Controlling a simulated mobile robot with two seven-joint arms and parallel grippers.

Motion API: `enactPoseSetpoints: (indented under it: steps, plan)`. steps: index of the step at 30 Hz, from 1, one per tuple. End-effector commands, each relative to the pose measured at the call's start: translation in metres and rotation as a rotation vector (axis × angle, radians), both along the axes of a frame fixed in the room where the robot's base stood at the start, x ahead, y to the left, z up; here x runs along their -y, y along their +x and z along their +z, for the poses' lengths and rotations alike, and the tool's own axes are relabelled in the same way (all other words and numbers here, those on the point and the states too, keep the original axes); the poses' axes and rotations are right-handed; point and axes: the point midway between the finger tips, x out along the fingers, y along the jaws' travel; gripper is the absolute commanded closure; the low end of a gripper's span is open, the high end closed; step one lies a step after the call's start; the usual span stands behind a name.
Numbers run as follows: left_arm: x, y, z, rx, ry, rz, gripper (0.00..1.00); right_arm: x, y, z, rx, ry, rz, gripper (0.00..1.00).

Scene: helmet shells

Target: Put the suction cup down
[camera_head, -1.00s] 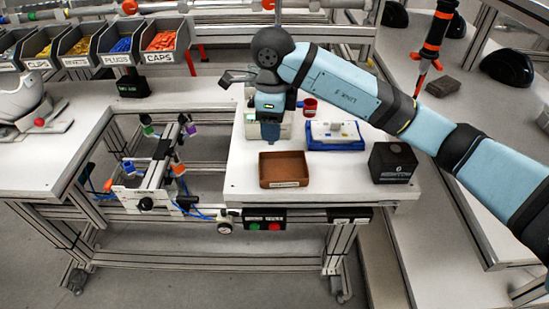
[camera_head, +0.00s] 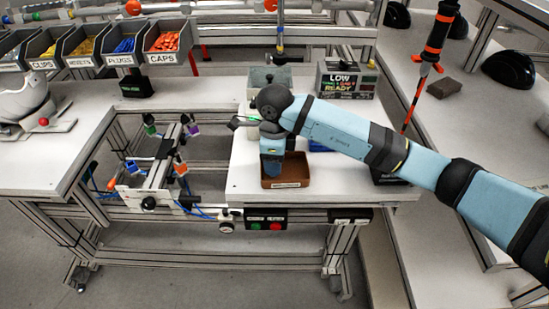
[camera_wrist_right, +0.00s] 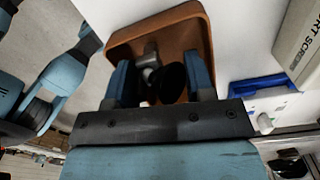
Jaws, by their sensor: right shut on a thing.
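My right gripper (camera_head: 272,172) points down at the brown tray (camera_head: 300,184) near the front of the white table, its fingers low at the tray's left part. In the right wrist view my right gripper (camera_wrist_right: 162,82) is shut on the suction cup (camera_wrist_right: 172,82), a dark round cup with a grey fitting between the two blue fingers. The brown tray (camera_wrist_right: 196,28) lies directly beneath it there. Whether the cup touches the tray floor I cannot tell. In the head view the cup is hidden. My left gripper is not in view.
A blue-and-white tray (camera_wrist_right: 275,95) lies beside the brown tray, mostly behind my arm in the head view. A display box (camera_head: 346,80) and a grey box (camera_head: 270,78) stand at the back. Bare tabletop (camera_head: 242,165) lies left of the brown tray.

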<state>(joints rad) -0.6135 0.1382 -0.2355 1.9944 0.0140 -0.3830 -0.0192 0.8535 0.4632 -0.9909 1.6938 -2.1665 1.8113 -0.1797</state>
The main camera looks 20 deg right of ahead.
Motion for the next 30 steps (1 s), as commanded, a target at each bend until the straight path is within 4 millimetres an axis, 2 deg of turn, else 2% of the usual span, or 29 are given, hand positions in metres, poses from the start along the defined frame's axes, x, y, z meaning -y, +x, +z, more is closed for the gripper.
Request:
enactPoseSetpoints:
  steps: [3, 4, 5, 13, 17, 20, 30]
  plan:
    - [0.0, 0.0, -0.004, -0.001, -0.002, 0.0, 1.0, 0.0, 0.0, -0.005, 0.0, -0.001, 0.0, 0.75]
    - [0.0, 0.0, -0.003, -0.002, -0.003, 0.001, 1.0, 0.0, 0.0, -0.004, 0.0, -0.001, 0.0, 0.47]
    - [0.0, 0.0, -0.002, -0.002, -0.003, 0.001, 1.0, 0.0, 0.0, -0.003, 0.0, 0.0, 0.0, 0.4]
    - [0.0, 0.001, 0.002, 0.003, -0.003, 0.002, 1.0, 0.0, 0.0, -0.002, 0.0, 0.0, 0.0, 0.4]
    - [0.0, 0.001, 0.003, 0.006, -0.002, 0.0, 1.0, 0.0, 0.001, 0.005, 0.002, 0.001, 0.0, 0.4]
    - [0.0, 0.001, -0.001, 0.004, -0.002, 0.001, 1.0, 0.001, 0.001, 0.021, 0.004, -0.001, 0.001, 0.4]
    - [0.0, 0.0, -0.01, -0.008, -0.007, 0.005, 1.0, 0.001, 0.003, 0.093, 0.003, 0.0, 0.001, 0.4]
